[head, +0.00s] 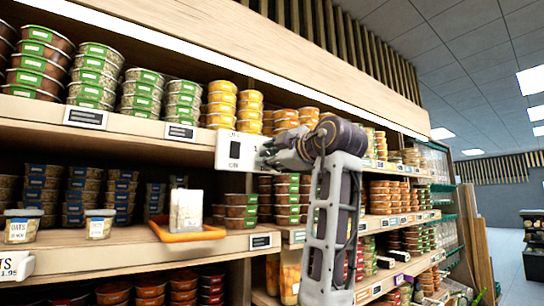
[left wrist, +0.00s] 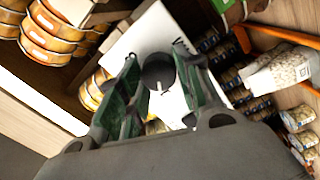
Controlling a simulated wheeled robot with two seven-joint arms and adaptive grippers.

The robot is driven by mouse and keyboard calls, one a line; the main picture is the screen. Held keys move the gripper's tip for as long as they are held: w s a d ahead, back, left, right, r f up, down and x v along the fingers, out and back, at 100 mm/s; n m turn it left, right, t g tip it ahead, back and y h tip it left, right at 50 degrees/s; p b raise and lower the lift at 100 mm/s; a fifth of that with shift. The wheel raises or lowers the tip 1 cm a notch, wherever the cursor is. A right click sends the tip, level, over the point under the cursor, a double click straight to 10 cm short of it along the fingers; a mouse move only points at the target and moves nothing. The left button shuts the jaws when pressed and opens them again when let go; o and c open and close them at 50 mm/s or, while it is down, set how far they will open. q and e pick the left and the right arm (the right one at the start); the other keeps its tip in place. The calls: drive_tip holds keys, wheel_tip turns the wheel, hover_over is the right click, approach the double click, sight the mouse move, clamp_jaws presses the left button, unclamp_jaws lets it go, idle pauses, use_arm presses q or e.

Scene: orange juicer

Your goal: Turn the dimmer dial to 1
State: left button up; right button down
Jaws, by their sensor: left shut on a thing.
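The dimmer dial (left wrist: 158,72) is a round black knob with a small pale mark near its lower edge in the left wrist view. It sits on a white plate (left wrist: 128,50), which also shows in the head view as a white panel (head: 222,151) on the shelf edge. My left gripper (left wrist: 160,85) has its two green-padded fingers on either side of the dial, shut on it. In the head view my left gripper (head: 264,157) reaches the panel from the right and hides the dial. Any numbers around the dial cannot be read. My right gripper is not in view.
Shelves of stacked tubs surround the panel, with yellow tubs (head: 221,104) just above it. Oats tubs (head: 22,228) stand further left. An open aisle lies at the far right.

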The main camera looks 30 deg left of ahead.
use_arm(q)
drive_tip(key=shift+n, duration=0.6)
drive_tip(key=o, duration=1)
drive_tip(key=shift+o, duration=0.2)
drive_tip(key=shift+s+d, duration=0.1)
drive_tip(key=v, duration=1.1)
drive_tip(key=shift+d, duration=0.35)
drive_tip(key=shift+s+f, duration=0.1)
